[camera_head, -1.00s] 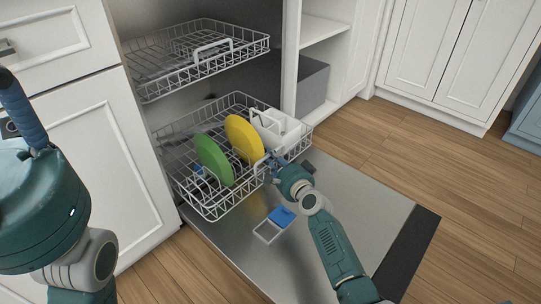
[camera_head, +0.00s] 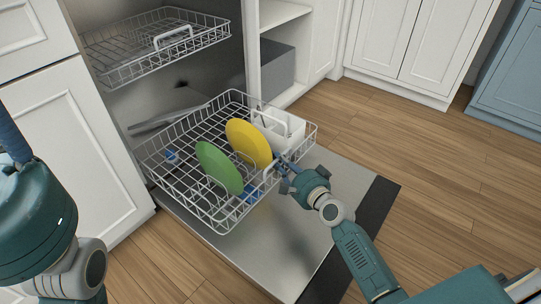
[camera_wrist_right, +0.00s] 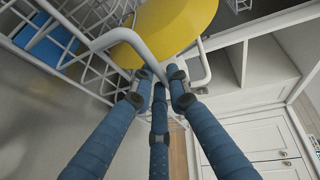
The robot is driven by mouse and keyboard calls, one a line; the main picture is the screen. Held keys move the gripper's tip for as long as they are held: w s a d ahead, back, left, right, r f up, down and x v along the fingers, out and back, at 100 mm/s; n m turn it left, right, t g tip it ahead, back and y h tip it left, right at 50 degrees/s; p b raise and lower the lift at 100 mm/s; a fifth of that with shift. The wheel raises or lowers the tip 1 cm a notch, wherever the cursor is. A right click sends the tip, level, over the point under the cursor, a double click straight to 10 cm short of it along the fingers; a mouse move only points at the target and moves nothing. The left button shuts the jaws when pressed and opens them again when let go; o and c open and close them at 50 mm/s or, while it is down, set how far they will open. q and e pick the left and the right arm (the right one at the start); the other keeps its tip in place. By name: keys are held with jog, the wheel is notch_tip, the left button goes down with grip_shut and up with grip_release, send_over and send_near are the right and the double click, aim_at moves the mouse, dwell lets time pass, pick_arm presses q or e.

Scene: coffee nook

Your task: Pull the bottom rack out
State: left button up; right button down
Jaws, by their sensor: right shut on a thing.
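The bottom rack (camera_head: 200,212) is a white wire rack that extends out of the dishwasher over its open door (camera_head: 345,195). It holds a green plate (camera_head: 218,168), a yellow plate (camera_head: 248,143) and a white cutlery basket (camera_head: 290,131). My right gripper (camera_head: 283,166) is at the rack's front edge, shut on the rack's handle (camera_wrist_right: 124,34). In the right wrist view its blue fingers (camera_wrist_right: 160,82) close around the white handle bar, with the yellow plate (camera_wrist_right: 165,25) just behind.
The top rack (camera_head: 160,45) sits above, inside the dishwasher. White cabinets (camera_head: 415,40) stand at the back right, and an open shelf with a grey bin (camera_head: 272,68) is beside the dishwasher. Wooden floor (camera_head: 440,170) to the right is clear.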

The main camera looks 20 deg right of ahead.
jog(key=shift+s+d, duration=0.5)
jog(key=shift+s, duration=0.3)
jog(key=shift+s+d, duration=0.55)
jog(key=shift+s, duration=0.25)
jog(key=shift+s+d, duration=0.5)
jog(key=shift+s, duration=0.3)
jog(key=c, duration=1.7)
grip_release()
jog(key=shift+o, duration=0.2)
jog(key=v, duration=1.2)
